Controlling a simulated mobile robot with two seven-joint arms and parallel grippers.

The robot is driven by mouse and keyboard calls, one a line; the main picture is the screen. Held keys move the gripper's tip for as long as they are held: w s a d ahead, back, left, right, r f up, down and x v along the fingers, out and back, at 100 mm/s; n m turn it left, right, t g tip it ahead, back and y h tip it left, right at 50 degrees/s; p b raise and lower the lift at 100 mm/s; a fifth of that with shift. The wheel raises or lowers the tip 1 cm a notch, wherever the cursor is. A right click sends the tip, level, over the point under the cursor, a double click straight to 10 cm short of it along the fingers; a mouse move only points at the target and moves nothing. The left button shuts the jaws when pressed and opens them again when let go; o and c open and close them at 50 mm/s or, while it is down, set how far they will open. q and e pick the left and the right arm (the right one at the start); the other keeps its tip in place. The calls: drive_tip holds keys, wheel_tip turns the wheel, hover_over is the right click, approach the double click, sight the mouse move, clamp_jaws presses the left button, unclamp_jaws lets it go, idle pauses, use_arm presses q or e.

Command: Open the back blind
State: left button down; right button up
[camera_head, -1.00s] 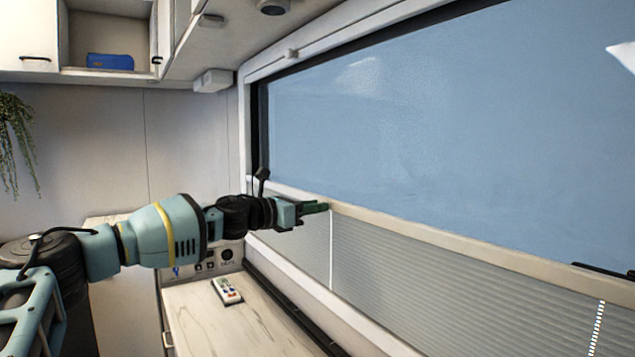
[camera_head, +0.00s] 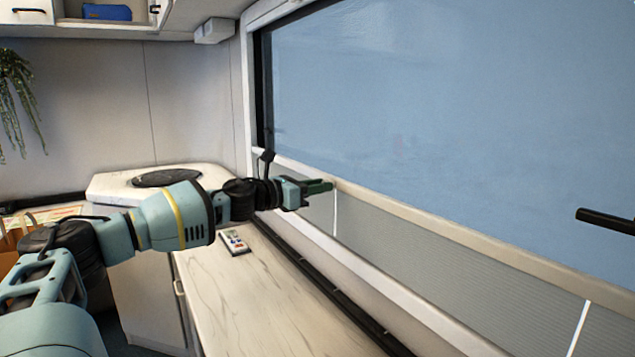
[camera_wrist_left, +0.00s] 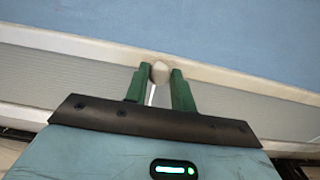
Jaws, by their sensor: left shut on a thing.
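The back blind (camera_head: 455,262) is a pale pleated screen across the lower part of the window, with a cream rail (camera_head: 430,222) along its top edge. Above the rail the window (camera_head: 450,110) shows plain blue. My left gripper (camera_head: 327,186) is at the left part of the rail. In the left wrist view its green fingers (camera_wrist_left: 160,80) are shut on a small pale rounded knob (camera_wrist_left: 160,72) at the rail. The blind (camera_wrist_left: 240,108) also shows below the rail there. My right gripper is not in view.
A marble-look counter (camera_head: 270,300) runs below the window, with a small remote (camera_head: 234,241) on it. A round dark hob plate (camera_head: 167,178) lies at the back left. A black window handle (camera_head: 605,219) juts in at the right. A plant (camera_head: 18,100) hangs at the left.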

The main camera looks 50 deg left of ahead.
use_arm(q)
wheel_tip(320, 180, down, 14)
drive_tip(key=b, duration=0.3)
drive_tip(key=shift+r+b, duration=0.15)
drive_tip(key=shift+b, duration=0.15)
idle(0.5)
drive_tip(key=c, duration=1.2)
unclamp_jaws()
drive_tip(key=shift+s, duration=0.1)
